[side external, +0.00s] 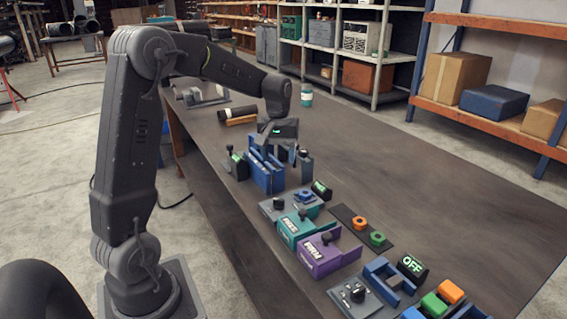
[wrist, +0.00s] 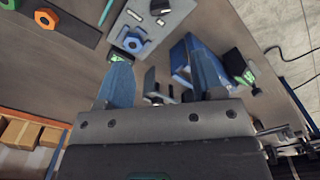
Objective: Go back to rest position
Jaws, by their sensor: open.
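My gripper (side external: 277,148) hangs fingers-down above the blue fixture (side external: 266,174) at the left edge of the workbench. In the wrist view my gripper (wrist: 160,66) shows two blue fingers spread apart, with nothing held between them. The blue fixture also shows in the wrist view (wrist: 182,65), beyond the fingers. Whether the fingers touch the fixture cannot be told. A dark pipe (side external: 238,112) lies on the bench behind my gripper.
In front of the fixture stand a grey plate (side external: 275,207), a teal box (side external: 296,229), a purple box (side external: 325,258) and a dark strip (side external: 346,216) with orange and green nuts. Bare bench (side external: 450,185) lies to the right. Shelves stand behind.

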